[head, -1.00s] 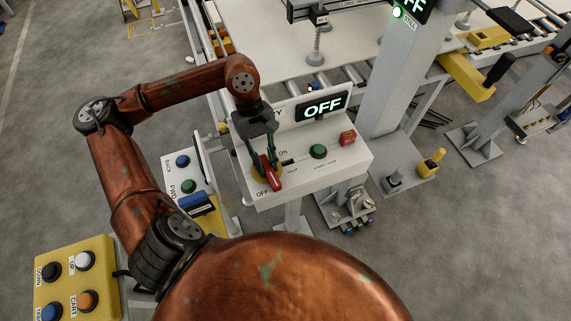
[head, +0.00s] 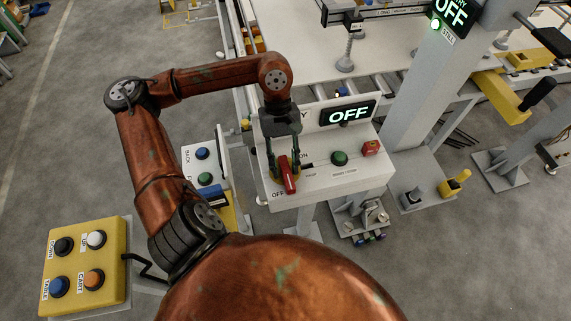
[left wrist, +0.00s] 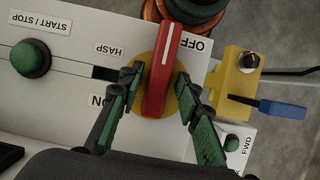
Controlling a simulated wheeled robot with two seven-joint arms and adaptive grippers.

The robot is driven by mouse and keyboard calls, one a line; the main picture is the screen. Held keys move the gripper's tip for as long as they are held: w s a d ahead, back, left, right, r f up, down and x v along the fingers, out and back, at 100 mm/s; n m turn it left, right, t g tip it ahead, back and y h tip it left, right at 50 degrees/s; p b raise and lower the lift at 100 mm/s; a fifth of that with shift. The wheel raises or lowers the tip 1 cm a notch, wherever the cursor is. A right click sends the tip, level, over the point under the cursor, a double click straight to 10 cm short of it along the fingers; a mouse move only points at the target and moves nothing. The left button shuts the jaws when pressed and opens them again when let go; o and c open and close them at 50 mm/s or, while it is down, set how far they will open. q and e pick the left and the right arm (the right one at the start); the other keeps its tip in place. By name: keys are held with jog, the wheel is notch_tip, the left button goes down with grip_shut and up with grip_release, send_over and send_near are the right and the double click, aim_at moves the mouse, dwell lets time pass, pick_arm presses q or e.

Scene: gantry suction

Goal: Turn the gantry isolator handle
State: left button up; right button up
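The isolator handle is a red bar (head: 287,176) on a yellow round base at the left of the grey-white control box (head: 330,190). In the left wrist view the red handle (left wrist: 160,75) has a white line, and its marked end lies beside the OFF label. My left gripper (head: 283,160) is over the handle from above. In the left wrist view its green-padded fingers (left wrist: 162,82) stand apart, one on each side of the handle, with small gaps visible. The lit display (head: 347,113) reads OFF. My right gripper is not in view.
A yellow button box (head: 88,265) stands at lower left. Grey floor is clear at left.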

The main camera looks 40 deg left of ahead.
pick_arm(q)
jog(key=shift+o, duration=0.3)
jog(key=v, duration=1.2)
jog(key=shift+d+r, duration=0.1)
